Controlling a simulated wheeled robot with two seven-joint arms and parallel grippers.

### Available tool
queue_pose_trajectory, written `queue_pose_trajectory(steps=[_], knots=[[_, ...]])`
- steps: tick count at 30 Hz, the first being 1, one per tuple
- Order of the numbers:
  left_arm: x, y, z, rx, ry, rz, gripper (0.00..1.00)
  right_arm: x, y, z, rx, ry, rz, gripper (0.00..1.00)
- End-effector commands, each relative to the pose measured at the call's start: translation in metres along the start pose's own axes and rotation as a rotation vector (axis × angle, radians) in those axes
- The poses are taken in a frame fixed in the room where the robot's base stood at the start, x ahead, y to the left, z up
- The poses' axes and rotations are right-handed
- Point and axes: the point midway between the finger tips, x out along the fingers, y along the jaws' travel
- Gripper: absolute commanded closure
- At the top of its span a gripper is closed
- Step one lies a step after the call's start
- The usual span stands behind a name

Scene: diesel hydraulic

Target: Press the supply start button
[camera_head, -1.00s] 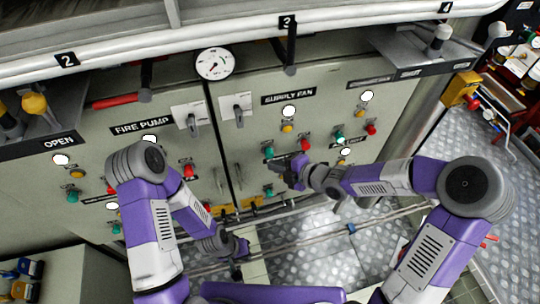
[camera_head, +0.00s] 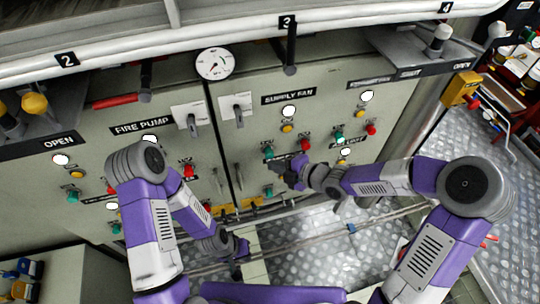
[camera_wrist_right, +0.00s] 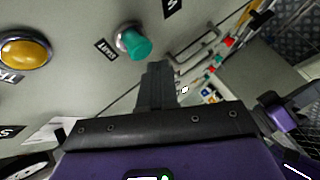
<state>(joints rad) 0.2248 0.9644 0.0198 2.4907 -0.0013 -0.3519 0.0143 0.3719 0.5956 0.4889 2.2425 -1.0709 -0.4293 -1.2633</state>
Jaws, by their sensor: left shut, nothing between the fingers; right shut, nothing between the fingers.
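The supply fan panel is marked by a black SUPPLY FAN label (camera_head: 288,97). Below it are a green start button (camera_head: 269,153) and a red button (camera_head: 305,145). My right gripper (camera_head: 278,167) is shut and empty, just below the green button in the head view. In the right wrist view, the green button (camera_wrist_right: 134,42) with its START label (camera_wrist_right: 106,49) lies left of and beyond the shut fingertips (camera_wrist_right: 159,70). The fingers do not cover it; I cannot tell the exact gap. My left gripper (camera_head: 242,248) is shut and empty, low in front of the cabinets.
A yellow lamp (camera_wrist_right: 24,50) sits left of the green button in the wrist view. The fire pump panel (camera_head: 142,127) is to the left. Rotary handles (camera_head: 237,108) stick out from the cabinet. Pipes (camera_head: 325,238) run low across the metal floor (camera_head: 330,262).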

Motion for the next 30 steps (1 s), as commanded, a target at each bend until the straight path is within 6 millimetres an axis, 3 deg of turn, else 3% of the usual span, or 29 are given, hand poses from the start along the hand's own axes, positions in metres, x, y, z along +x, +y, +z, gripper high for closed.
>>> queue_pose_trajectory(steps=[30], knots=[[-0.0004,0.0001,0.0,0.0,0.0,0.0,1.0,0.0088,0.0063,0.0063,0.0,0.001,0.0,1.0]])
